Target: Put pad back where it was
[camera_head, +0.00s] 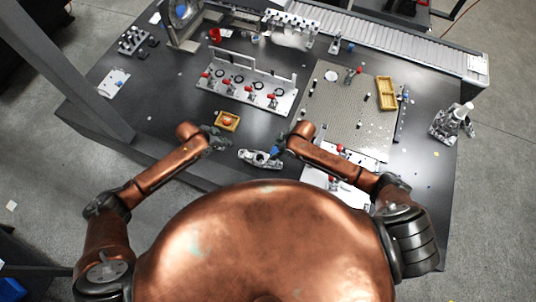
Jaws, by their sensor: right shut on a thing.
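My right gripper (277,148) is near the table's front edge, at the middle of the picture. It is shut on a small blue thing (274,151), which may be the pad; the gripper hides part of it. A silver metal part (259,159) lies on the table just left of and below this gripper. My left gripper (222,142) is over the table's front part, just below a small yellow tray (236,127) with an orange-red thing in it. Its fingers are dark and small, so I cannot tell whether they are open.
A fixture plate (240,92) with red-handled clamps stands behind the grippers. A perforated plate (335,115) lies to the right, with a yellow tray (386,94) on it. A conveyor (400,50) runs along the back. A gantry post (65,65) rises at left.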

